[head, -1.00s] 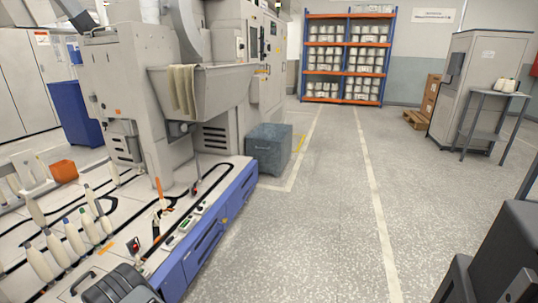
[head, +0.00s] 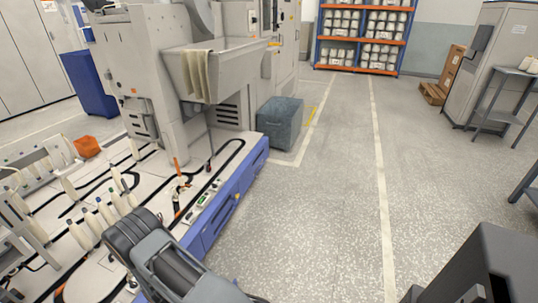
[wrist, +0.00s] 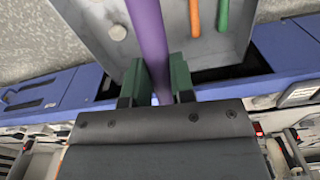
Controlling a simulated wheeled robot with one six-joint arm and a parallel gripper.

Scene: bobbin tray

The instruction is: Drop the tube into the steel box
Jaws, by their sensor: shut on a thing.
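My gripper (wrist: 157,82) has green fingers shut on a purple tube (wrist: 149,35) in the wrist view. The tube runs from between the fingers to the top edge of the picture. Behind it is a grey steel box (wrist: 215,55) with an orange tube (wrist: 194,18) and a green tube (wrist: 223,14) inside. The held tube overlaps the box in this view; I cannot tell how high it is above it. In the head view my gripper, the held tube and this box do not show; my arm covers the lower middle.
The pale machine has a blue front edge (head: 215,222) and several white bobbins on its deck. An orange box (head: 87,147) sits there. A blue-grey bin (head: 279,123) stands on the floor beside the machine. The aisle floor (head: 320,215) is clear. A small table (head: 500,95) is at right.

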